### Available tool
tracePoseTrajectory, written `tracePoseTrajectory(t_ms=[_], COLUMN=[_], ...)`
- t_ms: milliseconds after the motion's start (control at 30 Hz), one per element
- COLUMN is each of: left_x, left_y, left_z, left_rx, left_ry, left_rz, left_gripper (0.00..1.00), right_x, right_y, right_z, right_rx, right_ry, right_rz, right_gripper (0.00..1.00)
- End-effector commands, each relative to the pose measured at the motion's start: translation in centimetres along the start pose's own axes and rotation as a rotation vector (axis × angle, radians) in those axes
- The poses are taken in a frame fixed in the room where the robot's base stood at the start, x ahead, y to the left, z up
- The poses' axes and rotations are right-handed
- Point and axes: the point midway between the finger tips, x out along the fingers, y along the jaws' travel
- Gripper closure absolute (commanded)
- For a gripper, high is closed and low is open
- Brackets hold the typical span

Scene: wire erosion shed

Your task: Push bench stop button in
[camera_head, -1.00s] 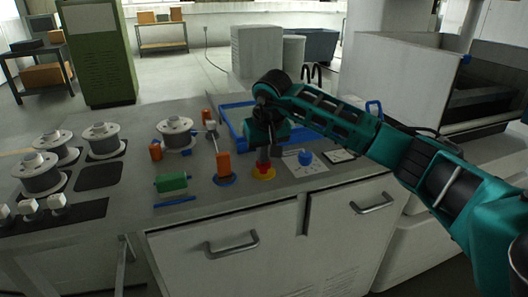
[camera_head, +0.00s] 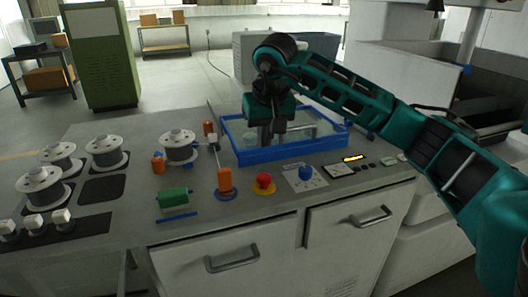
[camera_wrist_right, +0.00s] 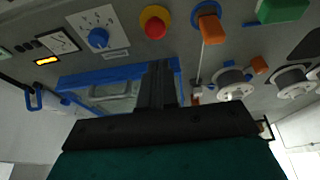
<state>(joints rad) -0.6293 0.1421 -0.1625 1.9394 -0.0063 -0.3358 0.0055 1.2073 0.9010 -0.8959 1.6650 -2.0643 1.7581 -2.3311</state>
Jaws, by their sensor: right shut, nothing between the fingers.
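The bench stop button is a red mushroom head on a yellow ring (camera_head: 264,182), near the front edge of the grey bench. It also shows in the right wrist view (camera_wrist_right: 155,26), with nothing over it. My right gripper (camera_head: 266,140) hangs above the blue-rimmed tray, behind the button and apart from it. In the right wrist view the fingers of that gripper (camera_wrist_right: 158,68) are together and empty. My left gripper is in neither view.
A blue knob (camera_head: 306,173) on a white plate is right of the button. An orange post (camera_head: 224,180) on a blue base is close on its left. The blue tray (camera_head: 290,151) lies behind. A lit orange display (camera_head: 353,158) and spools (camera_head: 178,146) are nearby.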

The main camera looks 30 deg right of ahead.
Motion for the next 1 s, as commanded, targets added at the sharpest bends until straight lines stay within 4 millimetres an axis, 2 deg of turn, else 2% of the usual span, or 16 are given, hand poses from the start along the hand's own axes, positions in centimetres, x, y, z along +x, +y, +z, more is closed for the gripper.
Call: tracePoseTrajectory(t_ms=[100,233,833,933,1000], left_x=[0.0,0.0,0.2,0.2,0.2], left_y=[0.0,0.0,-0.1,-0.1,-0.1], left_z=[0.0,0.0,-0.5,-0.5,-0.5], left_rx=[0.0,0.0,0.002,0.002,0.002], left_ry=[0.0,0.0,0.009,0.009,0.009], left_rz=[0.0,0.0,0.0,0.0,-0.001], left_gripper=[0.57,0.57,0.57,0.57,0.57], right_x=[-1.7,-2.6,-2.7,-2.0,-0.7], right_y=[0.0,0.0,0.0,-1.2,-3.3], right_z=[-0.1,-0.1,-0.1,0.5,1.6], right_rx=[0.002,0.001,0.001,0.012,0.039], right_ry=[0.003,0.001,0.0,-0.019,-0.056], right_rz=[0.0,0.0,-0.002,-0.041,-0.116], right_gripper=[1.0,1.0,1.0,1.0,1.0])
